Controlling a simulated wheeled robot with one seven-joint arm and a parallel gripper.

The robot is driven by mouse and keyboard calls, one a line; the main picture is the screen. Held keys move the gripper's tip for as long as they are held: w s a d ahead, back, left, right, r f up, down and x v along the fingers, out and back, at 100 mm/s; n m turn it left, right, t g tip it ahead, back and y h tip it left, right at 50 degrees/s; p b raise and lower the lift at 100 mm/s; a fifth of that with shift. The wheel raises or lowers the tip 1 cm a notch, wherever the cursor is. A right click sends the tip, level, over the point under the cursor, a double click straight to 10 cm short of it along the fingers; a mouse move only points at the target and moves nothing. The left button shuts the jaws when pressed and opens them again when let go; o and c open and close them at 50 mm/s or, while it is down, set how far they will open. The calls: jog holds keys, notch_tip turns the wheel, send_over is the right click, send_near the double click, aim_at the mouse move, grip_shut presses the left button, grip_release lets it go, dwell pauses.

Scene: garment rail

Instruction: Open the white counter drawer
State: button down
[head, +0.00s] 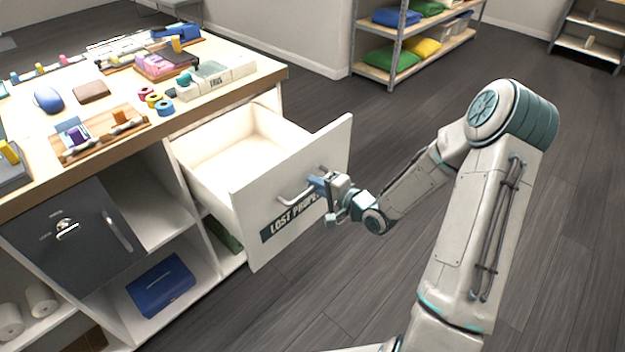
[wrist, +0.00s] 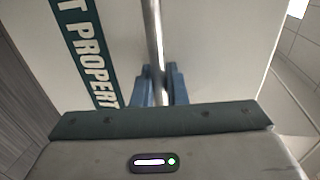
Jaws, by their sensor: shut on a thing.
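The white counter drawer (head: 295,185) stands pulled out from the counter, and its empty-looking inside shows in the head view. The drawer front (wrist: 215,50) fills much of the wrist view.
The wooden counter top (head: 215,105) holds several small items, including a blue mouse (head: 48,99) and coloured tape rolls (head: 155,100). A dark grey locked door (head: 75,235) is left of the drawer. A shelf rack (head: 400,70) stands behind. Dark floor (head: 420,130) is clear around the drawer's right side.

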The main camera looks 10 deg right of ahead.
jog(key=shift+d, duration=0.2)
jog(key=c, duration=1.5)
grip_release()
jog(key=shift+c, duration=0.2)
jog(key=shift+a, duration=0.1)
jog(key=p+v, duration=0.1)
jog(key=v, duration=1.3)
jog(key=shift+w+p, duration=0.1)
jog(key=shift+p, duration=0.2)
